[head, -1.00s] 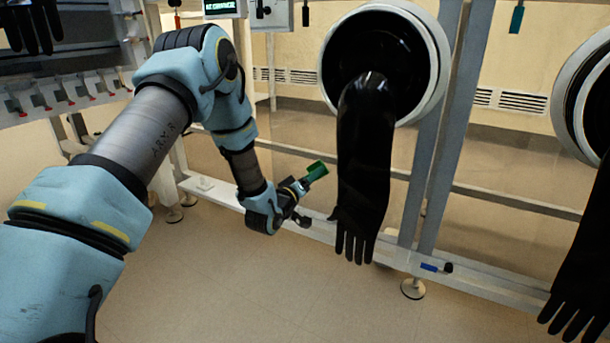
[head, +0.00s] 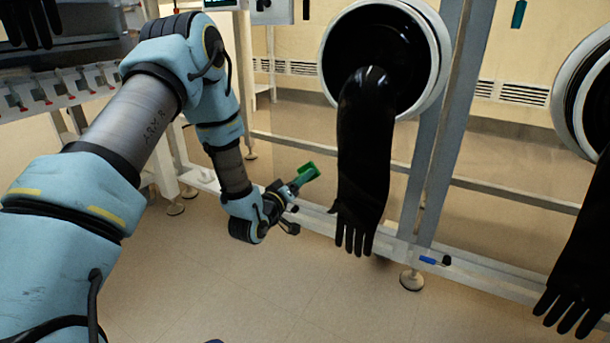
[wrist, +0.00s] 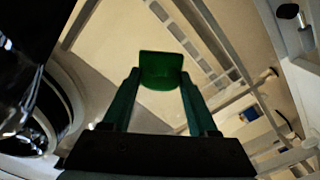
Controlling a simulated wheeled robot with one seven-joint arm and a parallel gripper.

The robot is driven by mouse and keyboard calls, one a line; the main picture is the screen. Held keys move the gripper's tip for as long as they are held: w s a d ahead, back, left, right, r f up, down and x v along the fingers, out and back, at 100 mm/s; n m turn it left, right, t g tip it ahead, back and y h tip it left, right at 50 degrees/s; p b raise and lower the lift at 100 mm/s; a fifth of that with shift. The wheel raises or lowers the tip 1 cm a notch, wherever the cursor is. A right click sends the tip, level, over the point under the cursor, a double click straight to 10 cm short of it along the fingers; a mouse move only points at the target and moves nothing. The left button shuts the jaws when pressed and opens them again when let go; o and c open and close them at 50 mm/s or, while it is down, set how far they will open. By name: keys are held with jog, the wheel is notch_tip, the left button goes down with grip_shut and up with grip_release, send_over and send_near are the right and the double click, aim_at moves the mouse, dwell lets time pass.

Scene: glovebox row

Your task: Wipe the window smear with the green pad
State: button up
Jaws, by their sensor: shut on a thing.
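The green pad (head: 306,173) is at the end of my arm, left of the hanging black glove in the head view. My gripper (head: 294,184) is shut on it and holds it up off the floor, tilted up to the right. In the wrist view the pad (wrist: 161,72) sits between the tips of the two green fingers of my gripper (wrist: 160,84). The pad appears apart from any surface. I cannot make out the window smear in either view.
A black glove (head: 364,160) hangs from a round port (head: 437,60) just right of the pad. Another glove (head: 583,255) hangs at the far right. A grey upright post (head: 437,150) and a low rail (head: 500,278) stand behind. The floor (head: 240,300) in front is clear.

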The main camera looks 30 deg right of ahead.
jog(key=shift+s+a, duration=0.1)
jog(key=shift+a, duration=0.1)
jog(key=shift+v, duration=1.35)
